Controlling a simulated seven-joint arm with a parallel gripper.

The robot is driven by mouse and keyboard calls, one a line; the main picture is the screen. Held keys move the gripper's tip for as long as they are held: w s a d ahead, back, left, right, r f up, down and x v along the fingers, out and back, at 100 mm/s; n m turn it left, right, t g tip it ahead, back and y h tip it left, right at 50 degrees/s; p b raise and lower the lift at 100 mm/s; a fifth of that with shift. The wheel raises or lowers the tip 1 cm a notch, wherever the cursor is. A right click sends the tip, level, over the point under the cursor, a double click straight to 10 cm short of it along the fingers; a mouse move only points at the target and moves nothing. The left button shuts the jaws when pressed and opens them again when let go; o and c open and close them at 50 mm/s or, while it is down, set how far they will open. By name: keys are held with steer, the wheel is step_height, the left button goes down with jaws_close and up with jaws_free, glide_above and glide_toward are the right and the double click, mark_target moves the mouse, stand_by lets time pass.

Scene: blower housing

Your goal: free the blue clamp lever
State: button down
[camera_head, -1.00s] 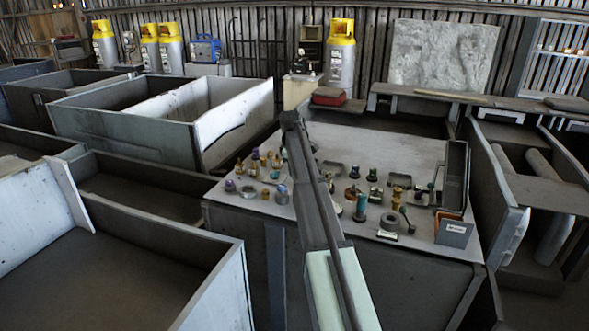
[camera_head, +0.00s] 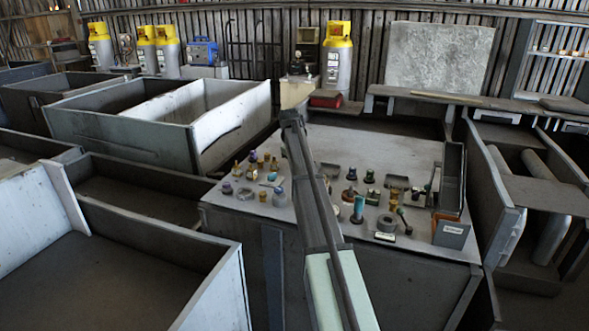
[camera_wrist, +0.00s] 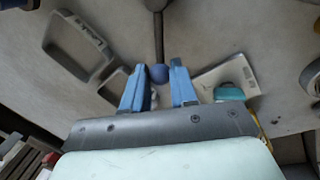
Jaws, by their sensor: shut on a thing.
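My gripper (camera_wrist: 158,72) shows in the wrist view with two blue fingers. A round dark blue knob (camera_wrist: 159,73) sits between the fingertips, and the fingers are shut on it. A dark rod (camera_wrist: 158,25) runs from the knob to the top edge of the picture; I take knob and rod to be the blue clamp lever. Its far end is out of view. In the head view my arm stretches over the workbench (camera_head: 420,252), and I cannot make out the fingers or the held knob there.
In the wrist view an open grey frame (camera_wrist: 72,48) lies upper left and a teal part (camera_wrist: 229,92) stands close right of the fingers. In the head view several small fittings stand on the bench, with an upright dark tray (camera_head: 452,178) and a labelled bin (camera_head: 451,233) at right.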

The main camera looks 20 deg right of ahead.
steer(key=d+m, duration=0.1)
steer(key=m, duration=0.1)
steer(key=d+m+g, duration=0.1)
steer(key=m, duration=0.1)
steer(key=shift+d+m, duration=0.3)
steer(key=shift+d, duration=0.1)
steer(key=shift+s+d+m, duration=0.25)
steer(key=shift+d+m, duration=0.45)
steer(key=shift+m, duration=0.5)
steer(key=shift+s+d+m+g, duration=0.2)
steer(key=shift+d+m, duration=0.1)
steer(key=shift+m, duration=0.35)
steer(key=shift+s+d+m+g, duration=0.2)
steer(key=shift+d+m, duration=0.1)
steer(key=shift+m, duration=0.35)
steer(key=c, duration=0.9)
jaws_free()
steer(key=shift+r, duration=0.1)
steer(key=v, duration=1.3)
steer(key=shift+d+r, duration=0.2)
steer(key=shift+r, duration=0.15)
